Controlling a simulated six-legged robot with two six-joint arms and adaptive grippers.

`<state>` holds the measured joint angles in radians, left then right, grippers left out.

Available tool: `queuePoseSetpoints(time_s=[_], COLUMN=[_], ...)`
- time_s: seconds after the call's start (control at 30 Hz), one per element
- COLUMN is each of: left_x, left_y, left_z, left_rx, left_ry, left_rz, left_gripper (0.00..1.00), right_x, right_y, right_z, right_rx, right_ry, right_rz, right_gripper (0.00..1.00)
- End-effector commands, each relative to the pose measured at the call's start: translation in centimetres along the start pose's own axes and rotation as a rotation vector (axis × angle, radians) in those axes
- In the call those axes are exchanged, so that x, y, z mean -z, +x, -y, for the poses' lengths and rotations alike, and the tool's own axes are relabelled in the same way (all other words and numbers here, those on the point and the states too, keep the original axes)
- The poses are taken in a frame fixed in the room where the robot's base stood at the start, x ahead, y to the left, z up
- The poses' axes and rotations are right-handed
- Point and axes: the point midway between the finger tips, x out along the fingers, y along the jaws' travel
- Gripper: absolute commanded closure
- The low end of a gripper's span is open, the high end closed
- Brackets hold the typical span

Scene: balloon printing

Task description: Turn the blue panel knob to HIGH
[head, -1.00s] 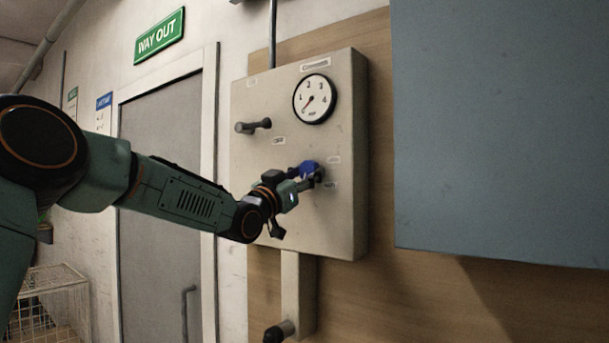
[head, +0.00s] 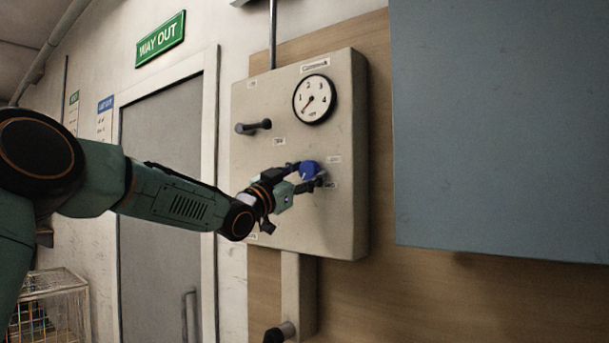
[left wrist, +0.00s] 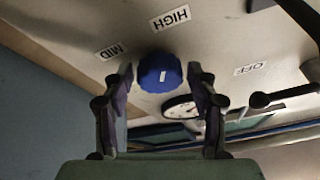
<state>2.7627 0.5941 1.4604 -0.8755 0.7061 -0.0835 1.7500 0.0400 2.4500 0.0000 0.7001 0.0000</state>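The blue knob (head: 309,170) sits on the front of a beige panel (head: 345,220), at the lower right under the gauge. In the left wrist view the knob (left wrist: 160,72) is round with a small white mark. The labels MID (left wrist: 110,52), HIGH (left wrist: 170,18) and OFF (left wrist: 250,68) are around it. My left gripper (head: 312,177) is at the knob. In the left wrist view its two fingers (left wrist: 160,73) are apart, one on each side of the knob, with a small gap showing on both sides. Whether the fingers reach past the knob's face is unclear. My right gripper is not in view.
A round gauge (head: 314,99) and a dark lever (head: 253,126) are on the panel above the knob. A black-ended handle (head: 279,333) sticks out below. A large blue-grey board (head: 500,130) stands at right. A grey door (head: 165,200) and wire cage (head: 50,310) are at left.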

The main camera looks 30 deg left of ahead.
Motion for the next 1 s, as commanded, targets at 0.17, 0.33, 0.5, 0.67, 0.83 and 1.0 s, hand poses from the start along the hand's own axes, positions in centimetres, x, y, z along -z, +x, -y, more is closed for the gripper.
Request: queuePoseSetpoints(time_s=[0.17, 0.33, 0.5, 0.67, 0.83, 1.0], left_x=[-0.1, -0.1, 1.2, 3.7, 6.3, 7.9], left_y=[0.0, 0.0, 0.5, 1.7, 2.8, 3.6], left_z=[-0.1, -0.1, 0.4, 1.5, 2.6, 3.3], left_rx=[-0.001, -0.002, -0.002, -0.001, -0.001, -0.002], left_ry=[-0.001, -0.001, 0.001, 0.004, 0.003, 0.001], left_rz=[0.002, 0.003, 0.0, 0.0, 0.0, 0.002], left_gripper=[0.33, 0.33, 0.33, 0.33, 0.33, 0.33], right_x=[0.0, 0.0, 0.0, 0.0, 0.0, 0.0], right_y=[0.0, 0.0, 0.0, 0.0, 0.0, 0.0], right_z=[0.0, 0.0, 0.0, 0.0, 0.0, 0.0], right_rx=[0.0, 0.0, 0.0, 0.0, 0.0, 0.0], right_ry=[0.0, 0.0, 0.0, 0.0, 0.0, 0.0], right_rz=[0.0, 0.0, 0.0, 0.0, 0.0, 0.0], right_gripper=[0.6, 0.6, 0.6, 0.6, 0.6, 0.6])
